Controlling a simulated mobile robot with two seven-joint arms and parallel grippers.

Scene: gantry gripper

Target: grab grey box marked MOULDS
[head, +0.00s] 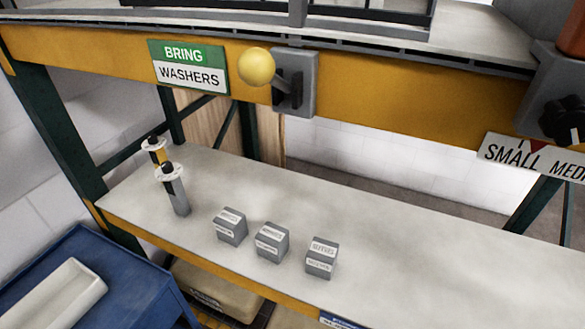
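Three small grey boxes with white labels stand in a row on the shelf top: a left box (231,228), a middle box (271,243) and a right box (321,259). Each has a label on top and on the front. The right box's top label looks like SLEEVES. The labels on the left and middle boxes are too small to read, so I cannot tell which one is marked MOULDS. The boxes stand apart with narrow gaps. Neither of my grippers is in view.
The pale shelf (420,262) is clear right of the boxes. A yellow beam (390,107) with a yellow-knobbed lever (257,67) and BRING WASHERS sign (188,67) crosses above. A blue cart (120,275) with a white tray (50,297) is lower left.

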